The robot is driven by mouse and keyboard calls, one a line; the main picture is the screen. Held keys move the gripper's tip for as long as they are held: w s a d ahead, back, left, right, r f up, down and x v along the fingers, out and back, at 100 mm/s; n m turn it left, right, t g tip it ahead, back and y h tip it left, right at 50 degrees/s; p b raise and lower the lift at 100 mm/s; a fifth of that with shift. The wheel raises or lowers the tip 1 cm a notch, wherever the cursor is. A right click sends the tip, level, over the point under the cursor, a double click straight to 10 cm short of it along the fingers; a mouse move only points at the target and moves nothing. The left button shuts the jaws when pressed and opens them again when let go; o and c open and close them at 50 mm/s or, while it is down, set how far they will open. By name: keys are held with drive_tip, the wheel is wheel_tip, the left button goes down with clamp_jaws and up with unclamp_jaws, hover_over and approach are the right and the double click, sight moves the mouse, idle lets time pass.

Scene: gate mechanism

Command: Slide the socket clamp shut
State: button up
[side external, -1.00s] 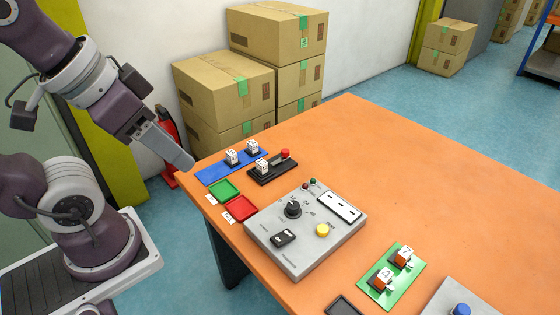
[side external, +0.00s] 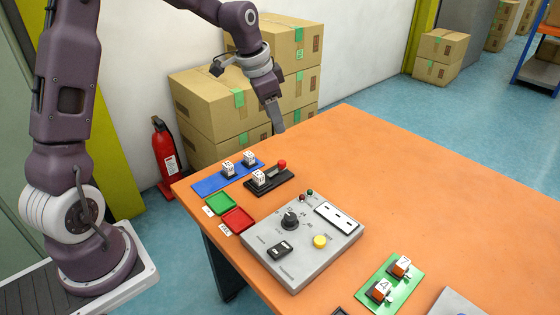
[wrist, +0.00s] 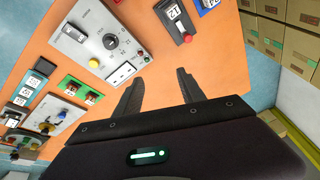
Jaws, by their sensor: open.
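A black clamp base (side external: 285,183) lies near the table's back left part. A white numbered block (side external: 259,178) sits at its left end, and a red knob (side external: 282,163) stands at its right end, apart from the block. In the wrist view the red knob (wrist: 187,38) and the block (wrist: 173,12) show at the top, beyond the fingers. My gripper (side external: 281,128) is in the air near the table's back edge, above and behind the knob, touching nothing. In the wrist view my gripper (wrist: 158,85) is open and empty, its two fingers apart.
A blue plate (side external: 208,184) with two white blocks lies beside the clamp. Green (side external: 220,203) and red (side external: 237,220) trays and a grey control panel (side external: 302,261) stand nearer. A green plate (side external: 378,272) with blocks lies front right. The table's right side is clear.

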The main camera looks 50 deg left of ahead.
drive_tip(key=h, duration=0.2)
approach(281, 162)
drive_tip(key=f, duration=0.1)
drive_tip(key=shift+m, duration=0.3)
drive_tip(key=x, duration=0.8)
drive_tip(key=shift+w+d, duration=0.1)
drive_tip(key=shift+w, duration=0.15)
clamp_jaws()
